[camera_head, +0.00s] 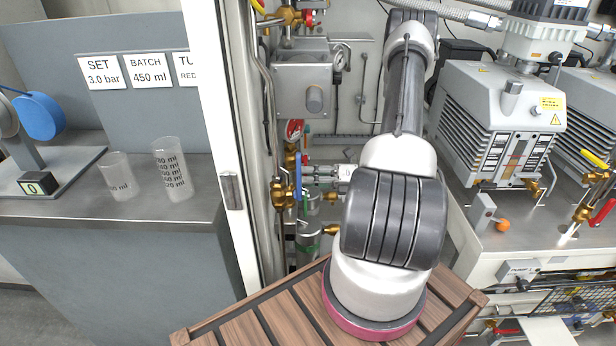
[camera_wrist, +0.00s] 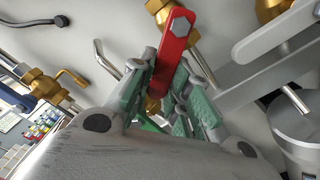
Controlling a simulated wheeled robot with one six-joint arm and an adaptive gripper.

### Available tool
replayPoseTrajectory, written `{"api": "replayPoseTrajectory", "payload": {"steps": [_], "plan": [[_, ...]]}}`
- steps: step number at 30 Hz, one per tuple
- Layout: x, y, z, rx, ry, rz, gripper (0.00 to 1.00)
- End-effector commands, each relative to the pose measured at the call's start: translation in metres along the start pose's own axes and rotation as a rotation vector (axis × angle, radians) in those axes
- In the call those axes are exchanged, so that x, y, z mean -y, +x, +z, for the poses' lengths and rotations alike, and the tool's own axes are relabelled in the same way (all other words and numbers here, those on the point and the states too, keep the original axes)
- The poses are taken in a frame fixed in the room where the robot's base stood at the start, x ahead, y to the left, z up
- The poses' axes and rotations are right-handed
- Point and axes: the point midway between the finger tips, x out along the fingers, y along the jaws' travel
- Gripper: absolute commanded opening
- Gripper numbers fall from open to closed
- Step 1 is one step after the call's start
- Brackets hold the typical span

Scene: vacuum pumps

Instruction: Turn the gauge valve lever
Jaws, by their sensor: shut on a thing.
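A red lever (camera_wrist: 173,50) with a grey hex nut at its upper end is mounted on a brass valve (camera_wrist: 160,8) in the wrist view. I take it to be the gauge valve lever. My gripper (camera_wrist: 160,92) has green-padded fingers on either side of the lever's lower end and is shut on it. The lever stands slightly tilted in that view. In the head view my own arm hides my gripper, and I cannot pick out this lever there.
Brass valves and pipes (camera_head: 287,195) with a blue handle (camera_head: 298,175) stand left of my arm. A white pump (camera_head: 500,115) is at right. A bench (camera_head: 110,208) with two beakers (camera_head: 172,170) is at left. Another brass valve (camera_wrist: 42,85) is at left in the wrist view.

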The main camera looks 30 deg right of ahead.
Motion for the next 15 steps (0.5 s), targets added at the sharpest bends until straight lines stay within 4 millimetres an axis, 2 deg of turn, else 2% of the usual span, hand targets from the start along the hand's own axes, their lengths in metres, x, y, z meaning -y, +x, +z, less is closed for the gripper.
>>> {"api": "replayPoseTrajectory", "payload": {"steps": [2, 3, 6, 7, 15], "plan": [[0.0003, -0.0002, -0.0001, 0.000, 0.003, -0.002, 0.00], [0.0003, -0.0002, 0.0000, 0.000, 0.003, -0.002, 0.20], [0.0001, -0.0002, 0.0000, 0.000, 0.004, -0.002, 0.38], [0.0001, -0.0002, 0.0000, 0.000, 0.004, -0.001, 0.41], [-0.0002, -0.0001, 0.0000, 0.000, 0.005, -0.001, 0.41]]}}
